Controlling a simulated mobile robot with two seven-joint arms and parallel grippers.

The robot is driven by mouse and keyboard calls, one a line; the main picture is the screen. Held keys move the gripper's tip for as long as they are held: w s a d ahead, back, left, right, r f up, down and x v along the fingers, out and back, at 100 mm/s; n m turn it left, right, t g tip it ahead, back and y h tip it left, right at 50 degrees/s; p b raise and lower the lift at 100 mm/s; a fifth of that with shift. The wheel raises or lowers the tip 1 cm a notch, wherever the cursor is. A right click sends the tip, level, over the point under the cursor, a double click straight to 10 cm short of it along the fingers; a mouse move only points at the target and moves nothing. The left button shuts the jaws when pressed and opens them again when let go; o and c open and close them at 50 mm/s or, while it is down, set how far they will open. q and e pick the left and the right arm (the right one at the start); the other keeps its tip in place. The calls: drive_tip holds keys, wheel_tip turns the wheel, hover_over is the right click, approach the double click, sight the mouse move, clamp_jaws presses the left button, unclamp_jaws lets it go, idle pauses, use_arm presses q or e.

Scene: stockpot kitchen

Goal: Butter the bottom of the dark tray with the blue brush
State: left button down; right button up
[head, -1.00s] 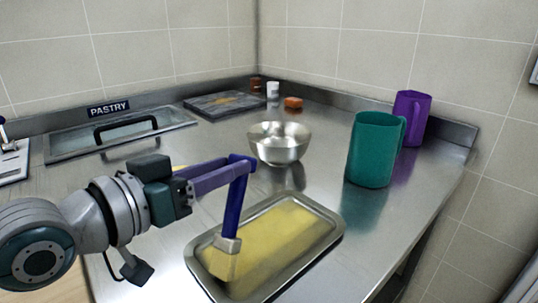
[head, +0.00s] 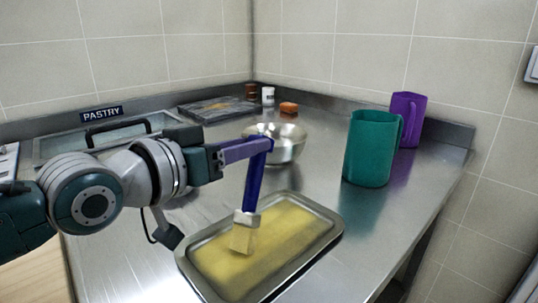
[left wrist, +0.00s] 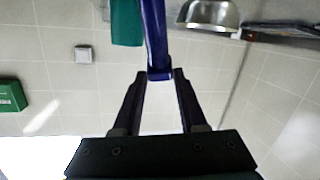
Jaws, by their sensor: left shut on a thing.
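My left gripper (head: 262,144) is shut on the top end of the blue brush (head: 254,182). The brush points down, slightly tilted, with a pale metal collar and light bristles at its lower end. The bristles (head: 241,239) appear to touch the bottom of the tray (head: 335,228), left of its middle. The tray has a grey metallic rim, and its visible bottom is yellow all over, with uneven shading. In the left wrist view, the blue handle (left wrist: 155,35) stands between the fingertips, and the tray does not show. My right gripper is not in view.
A metal bowl (head: 289,145) stands just behind the brush, partly hidden by it. A green jug (head: 368,150) and a purple jug (head: 410,112) stand to the right. A dark flat slab (head: 218,108) and small containers are at the back. The steel counter is clear right of the tray.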

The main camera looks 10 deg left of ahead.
sight(268, 137)
use_arm(q)
drive_tip(key=shift+w+d, duration=0.45)
drive_tip(key=shift+w, duration=0.1)
drive_tip(key=shift+b+x, duration=0.95)
drive_tip(key=shift+b, duration=0.1)
drive_tip(key=shift+w+d+b, duration=0.5)
drive_tip(key=shift+w+d, duration=0.05)
drive_tip(key=r+b+x, duration=0.1)
drive_tip(key=b+x, duration=0.6)
drive_tip(key=b, duration=0.4)
drive_tip(key=shift+r, duration=0.25)
idle(0.7)
